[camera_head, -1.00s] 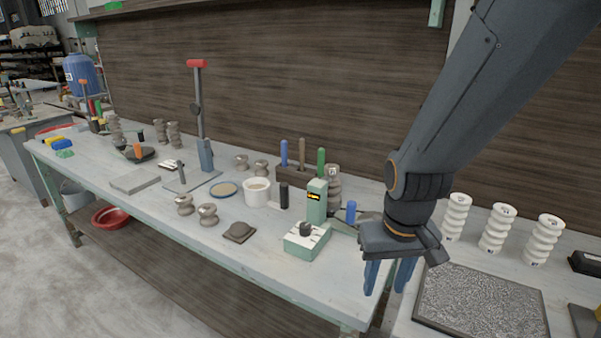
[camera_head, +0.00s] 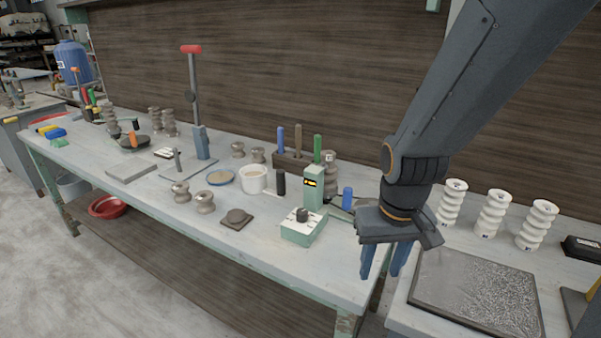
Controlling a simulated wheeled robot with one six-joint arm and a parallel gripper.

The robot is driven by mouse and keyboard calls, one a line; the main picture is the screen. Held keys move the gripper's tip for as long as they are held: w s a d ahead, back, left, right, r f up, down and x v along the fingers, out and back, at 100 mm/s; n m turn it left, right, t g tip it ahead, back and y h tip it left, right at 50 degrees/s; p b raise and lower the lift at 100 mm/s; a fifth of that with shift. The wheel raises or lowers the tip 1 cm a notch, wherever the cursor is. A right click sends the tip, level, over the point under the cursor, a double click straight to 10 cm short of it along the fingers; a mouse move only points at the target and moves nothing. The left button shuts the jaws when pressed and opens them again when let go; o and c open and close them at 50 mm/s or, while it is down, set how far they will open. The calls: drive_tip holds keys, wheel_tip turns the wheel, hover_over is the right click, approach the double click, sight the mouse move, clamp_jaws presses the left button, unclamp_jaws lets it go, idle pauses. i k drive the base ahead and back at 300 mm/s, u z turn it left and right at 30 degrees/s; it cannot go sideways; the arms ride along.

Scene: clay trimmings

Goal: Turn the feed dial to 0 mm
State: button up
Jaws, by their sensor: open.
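A pale green box with a white top (camera_head: 311,235) stands near the front edge of the long bench, with a dark round knob (camera_head: 302,215) on it. This looks like the feed dial; its marks are too small to read. Behind it rises a green post with a small yellow-on-black display (camera_head: 313,184); the reading is not legible. My gripper (camera_head: 384,274) points down with its blue fingers apart and empty. It is to the right of the dial box, apart from it, over the right end of the bench.
White ribbed insulators (camera_head: 491,213) and a dark-framed textured tray (camera_head: 478,290) are on the right-hand table. A brown clay piece (camera_head: 237,218) lies left of the box.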

sight(302, 214)
drive_tip(key=z, duration=0.6)
drive_tip(key=k, duration=1.1)
drive_tip(key=u, duration=0.7)
drive_tip(key=i, duration=1)
drive_tip(key=z, duration=0.05)
